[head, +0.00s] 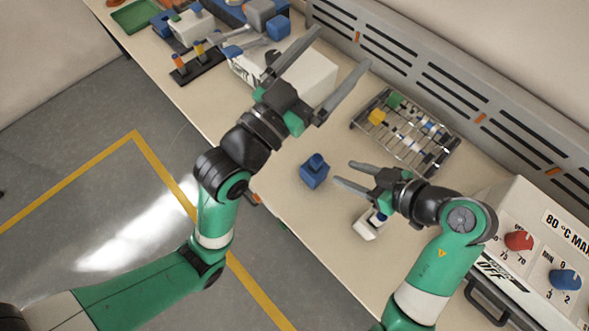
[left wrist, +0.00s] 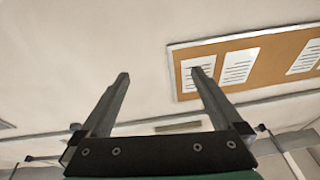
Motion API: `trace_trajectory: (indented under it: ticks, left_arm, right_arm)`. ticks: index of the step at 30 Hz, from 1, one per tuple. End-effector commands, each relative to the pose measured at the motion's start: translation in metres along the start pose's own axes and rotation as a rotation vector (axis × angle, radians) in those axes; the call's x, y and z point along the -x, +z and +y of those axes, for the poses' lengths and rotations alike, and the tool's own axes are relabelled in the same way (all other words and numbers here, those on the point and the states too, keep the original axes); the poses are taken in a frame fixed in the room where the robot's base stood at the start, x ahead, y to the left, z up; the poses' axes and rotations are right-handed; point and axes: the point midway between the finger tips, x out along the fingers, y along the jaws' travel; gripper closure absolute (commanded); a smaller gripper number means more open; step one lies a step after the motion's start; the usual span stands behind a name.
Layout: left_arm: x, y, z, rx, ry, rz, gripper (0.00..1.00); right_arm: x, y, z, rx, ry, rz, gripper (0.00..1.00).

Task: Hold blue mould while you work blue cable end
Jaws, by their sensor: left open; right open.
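A small blue block (head: 314,171), which looks like the blue mould, stands on the bench in the middle of the head view. My left gripper (head: 342,62) is open and empty, raised above and beyond the block. It also shows open in the left wrist view (left wrist: 160,82), facing the wall. My right gripper (head: 346,174) is open just right of the block, its fingers pointing toward it; I cannot tell whether they touch it. A small white piece with a blue part (head: 369,224) sits below the right gripper, partly hidden. I cannot make out a blue cable end.
A wire rack (head: 440,150) with coloured pieces stands against the slotted back panel (head: 440,85). A white box (head: 305,75) is behind the left gripper. A control box with red and blue knobs (head: 545,255) is at right. The bench left of the block is clear.

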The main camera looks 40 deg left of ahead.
Motion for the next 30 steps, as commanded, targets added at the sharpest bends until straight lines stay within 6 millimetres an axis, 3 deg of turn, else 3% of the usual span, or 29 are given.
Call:
trace_trajectory:
  ticks: [1, 6, 9, 12, 15, 19, 25, 30]
  left_arm:
    - [0.009, 0.038, 0.004, 0.007, 0.009, -0.078, 0.0]
    - [0.056, 0.145, 0.018, 0.033, 0.037, -0.312, 0.0]
    - [0.093, 0.199, 0.026, 0.051, 0.049, -0.441, 0.0]
    - [0.129, 0.239, 0.033, 0.064, 0.057, -0.547, 0.0]
    - [0.157, 0.263, 0.037, 0.07, 0.062, -0.619, 0.0]
    - [0.175, 0.277, 0.039, 0.074, 0.065, -0.662, 0.0]
    - [0.175, 0.28, 0.04, 0.074, 0.066, -0.667, 0.0]
    - [0.159, 0.291, 0.042, 0.075, 0.067, -0.665, 0.0]
  right_arm:
    - [0.0, 0.0, 0.0, 0.0, 0.0, 0.0, 0.5]
    - [0.0, 0.0, 0.0, 0.0, 0.0, 0.0, 0.5]
    - [0.0, 0.0, 0.0, 0.0, 0.0, 0.0, 0.5]
    - [0.0, 0.0, 0.0, 0.0, 0.0, 0.0, 0.5]
    - [0.0, 0.0, 0.0, 0.0, 0.0, 0.0, 0.5]
    - [0.0, 0.0, 0.0, 0.0, 0.0, 0.0, 0.5]
    - [0.0, 0.0, 0.0, 0.0, 0.0, 0.0, 0.5]
    - [0.0, 0.0, 0.0, 0.0, 0.0, 0.0, 0.5]
